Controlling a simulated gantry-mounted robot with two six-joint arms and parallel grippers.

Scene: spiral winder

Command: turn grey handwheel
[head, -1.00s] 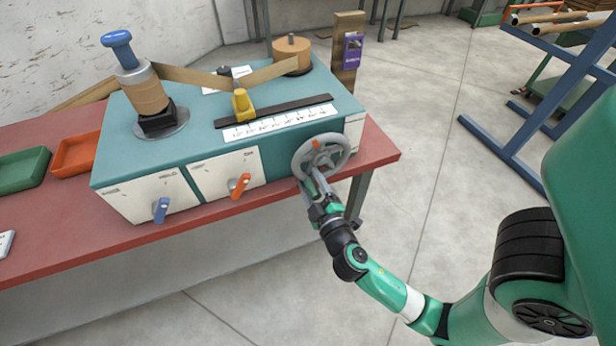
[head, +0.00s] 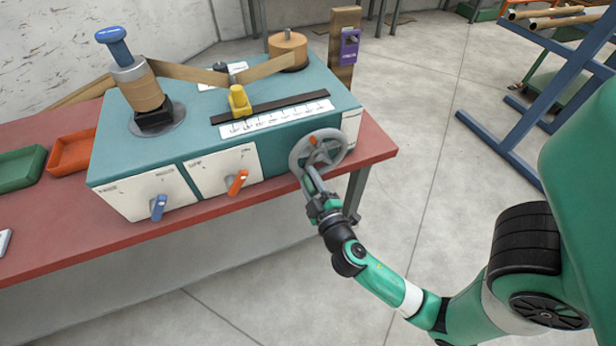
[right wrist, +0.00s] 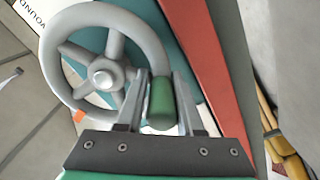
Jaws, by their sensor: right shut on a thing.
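The grey handwheel (head: 318,152) is on the right of the teal winder's front. In the right wrist view its hub (right wrist: 103,80), spokes and rim show at the left, with a green handle (right wrist: 161,98) on the rim. My right gripper (head: 312,182) is at the wheel's lower edge. In the right wrist view its fingers (right wrist: 160,102) stand on both sides of the green handle and are shut on it. An orange marker (head: 312,141) shows by the wheel in the head view. My left gripper is out of view.
The winder (head: 205,135) stands on a red bench (head: 376,142). Its front has a blue lever (head: 158,207) and an orange lever (head: 237,182). A yellow pointer (head: 238,100) stands behind a white scale. Floor (head: 430,190) is open right of the bench, before a blue rack (head: 568,80).

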